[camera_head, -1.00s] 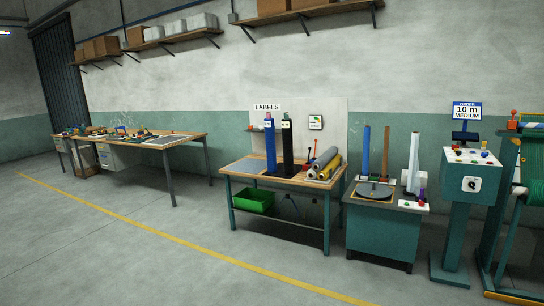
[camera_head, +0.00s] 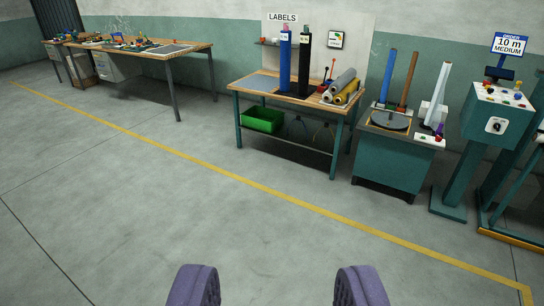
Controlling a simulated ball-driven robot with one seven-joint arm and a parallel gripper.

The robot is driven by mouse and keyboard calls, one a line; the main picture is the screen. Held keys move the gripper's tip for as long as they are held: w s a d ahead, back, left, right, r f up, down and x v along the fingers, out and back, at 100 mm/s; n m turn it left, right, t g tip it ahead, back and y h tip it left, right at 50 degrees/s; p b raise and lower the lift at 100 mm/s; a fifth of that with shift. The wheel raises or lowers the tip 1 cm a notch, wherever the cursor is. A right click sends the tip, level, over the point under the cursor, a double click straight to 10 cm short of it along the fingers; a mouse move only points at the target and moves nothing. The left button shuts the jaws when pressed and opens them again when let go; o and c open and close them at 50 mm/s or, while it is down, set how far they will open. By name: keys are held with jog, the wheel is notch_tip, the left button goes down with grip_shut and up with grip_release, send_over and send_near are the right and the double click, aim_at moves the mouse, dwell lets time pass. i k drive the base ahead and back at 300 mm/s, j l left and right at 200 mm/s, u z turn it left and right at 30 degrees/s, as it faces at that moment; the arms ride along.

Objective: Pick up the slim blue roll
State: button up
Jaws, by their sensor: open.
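Two blue upright rolls show across the floor. A slim blue roll (camera_head: 388,78) stands on the teal cabinet, to the left of a slim brown roll (camera_head: 408,80). A thicker blue roll (camera_head: 285,62) with a label near its top stands on the labels table, beside a black roll (camera_head: 304,64). My gripper (camera_head: 277,288) shows at the bottom edge as two purple fingers wide apart. It is open and empty, with only floor between the fingers, far from both blue rolls.
The labels table (camera_head: 262,85) also bears several lying grey and yellow rolls (camera_head: 344,88); a green bin (camera_head: 263,119) sits beneath. The teal cabinet (camera_head: 385,163) and a control post (camera_head: 495,118) stand to its right. Open floor with a yellow line (camera_head: 240,179) lies in front.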

aim_at(286, 35)
jog(key=i, duration=5.9)
jog(key=i+z, duration=0.15)
jog(key=i, duration=0.35)
jog(key=i+j+z, duration=0.1)
jog(key=i, duration=0.4)
jog(key=i+j+z, duration=0.15)
jog(key=i, duration=0.35)
